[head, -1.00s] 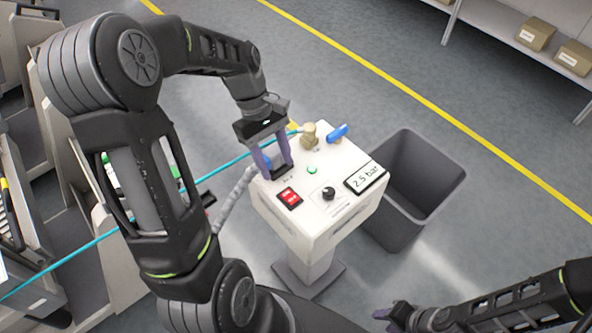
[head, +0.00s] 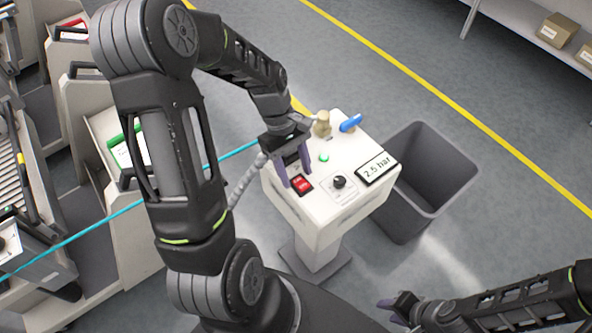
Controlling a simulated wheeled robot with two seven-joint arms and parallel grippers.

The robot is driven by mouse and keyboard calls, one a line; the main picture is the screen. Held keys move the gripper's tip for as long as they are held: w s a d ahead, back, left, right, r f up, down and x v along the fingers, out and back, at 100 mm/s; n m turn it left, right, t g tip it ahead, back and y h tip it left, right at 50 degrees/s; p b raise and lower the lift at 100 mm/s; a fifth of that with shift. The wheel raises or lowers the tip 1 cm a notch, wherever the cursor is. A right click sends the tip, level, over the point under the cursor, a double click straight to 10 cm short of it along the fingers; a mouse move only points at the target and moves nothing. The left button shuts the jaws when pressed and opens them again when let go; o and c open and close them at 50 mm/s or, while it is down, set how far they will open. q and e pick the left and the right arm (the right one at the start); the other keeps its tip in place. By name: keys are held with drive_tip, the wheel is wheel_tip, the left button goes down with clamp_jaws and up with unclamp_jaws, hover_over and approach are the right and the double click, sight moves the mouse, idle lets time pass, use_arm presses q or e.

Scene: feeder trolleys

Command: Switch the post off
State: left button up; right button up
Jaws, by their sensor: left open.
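The post (head: 345,203) is a white box on a grey pedestal. Its top carries a red rocker switch (head: 302,184), a black knob (head: 339,182), a lit green lamp (head: 323,157) and a display (head: 377,168) reading 2.5 bar. A brass fitting (head: 322,124) and a blue lever (head: 351,122) sit at its back edge. My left gripper (head: 296,178) is open, fingers down, over the left part of the top beside the red switch. I cannot tell whether it touches the switch. My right gripper (head: 389,306) is low at the lower right, away from the post; its jaw opening is unclear.
A dark open bin (head: 424,185) stands right of the post. A cyan hose (head: 95,227) runs from the post to the lower left. Feeder trolleys (head: 110,130) stand at the left. A shelf with cardboard boxes (head: 557,29) is at the upper right.

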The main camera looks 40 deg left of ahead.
use_arm(q)
drive_tip(key=shift+d+f, duration=0.1)
drive_tip(key=shift+f, duration=0.2)
clamp_jaws()
idle(0.4)
